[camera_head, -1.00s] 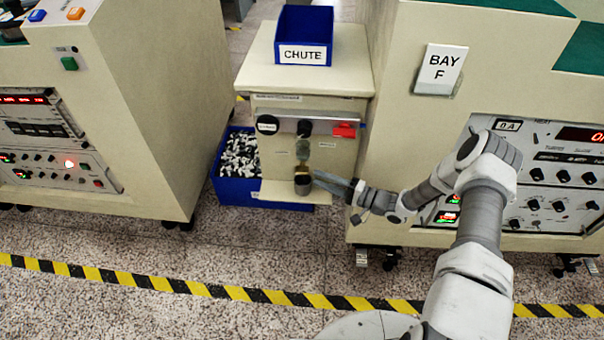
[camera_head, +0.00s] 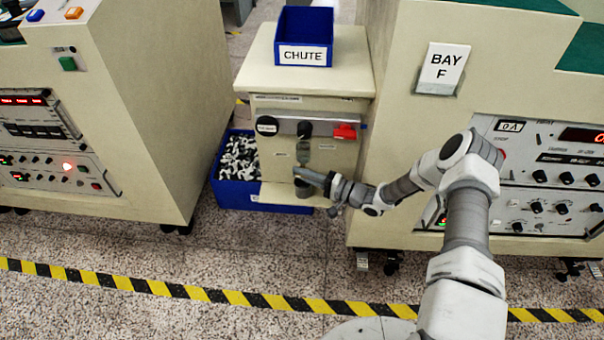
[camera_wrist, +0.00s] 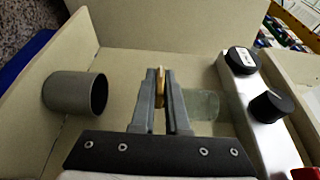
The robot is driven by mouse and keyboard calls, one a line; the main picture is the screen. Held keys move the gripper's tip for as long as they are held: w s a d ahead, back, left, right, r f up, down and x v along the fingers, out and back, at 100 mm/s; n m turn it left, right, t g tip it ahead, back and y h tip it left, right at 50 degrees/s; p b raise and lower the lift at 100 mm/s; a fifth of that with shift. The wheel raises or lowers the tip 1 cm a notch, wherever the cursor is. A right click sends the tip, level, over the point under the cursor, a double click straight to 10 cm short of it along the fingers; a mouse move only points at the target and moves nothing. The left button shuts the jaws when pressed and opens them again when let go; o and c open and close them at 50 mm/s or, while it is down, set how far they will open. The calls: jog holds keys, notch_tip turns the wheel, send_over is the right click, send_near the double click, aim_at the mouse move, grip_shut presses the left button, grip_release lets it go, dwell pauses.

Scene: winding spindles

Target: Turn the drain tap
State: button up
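The panel of the CHUTE cabinet has a black knob (camera_head: 305,129) in the middle and a red handle (camera_head: 344,131) at its right; I cannot read which is the drain tap. The knob shows in the wrist view (camera_wrist: 270,106), with a bit of red at the corner. My gripper (camera_head: 303,174) is below the panel, apart from both, just above a grey cup (camera_head: 305,190). In the wrist view my gripper (camera_wrist: 161,88) has its fingers closed about a thin tan piece (camera_wrist: 160,86). The cup (camera_wrist: 74,93) lies to its left, its mouth dark inside.
A greenish clear part (camera_head: 304,157) hangs under the knob. A round black disc (camera_head: 267,125) sits at the panel's left. A blue bin (camera_head: 235,193) of black and white pieces stands on the floor. The BAY F cabinet (camera_head: 410,140) stands close on the right.

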jog(key=shift+r+h+p, duration=0.1)
jog(key=shift+h+p, duration=0.2)
grip_shut()
jog(key=shift+r+n+h+p, duration=0.15)
jog(key=shift+n+h+p, duration=0.15)
jog(key=shift+h+p, duration=0.25)
jog(key=n+g+h+p, duration=0.1)
jog(key=h+p, duration=0.1)
jog(key=p, duration=0.1)
jog(key=shift+r+g+h, duration=0.1)
jog(key=shift+g+h, duration=0.2)
jog(key=shift+h, duration=0.05)
jog(key=h+p, duration=0.2)
jog(key=shift+n+h, duration=0.3)
jog(key=shift+f+n+g+h+p, duration=0.2)
jog(key=shift+n+g+h+p, duration=0.2)
jog(key=shift+h+p, duration=0.6)
jog(key=h+b, duration=0.2)
jog(key=h, duration=0.1)
jog(key=h+b, duration=0.1)
jog(key=shift+a+f+n, duration=0.1)
jog(key=shift+f+n, duration=0.15)
jog(key=shift+n, duration=0.15)
jog(key=h+b, duration=0.3)
jog(key=shift+n, duration=0.3)
jog(key=shift+r+h, duration=0.15)
jog(key=shift+h, duration=0.25)
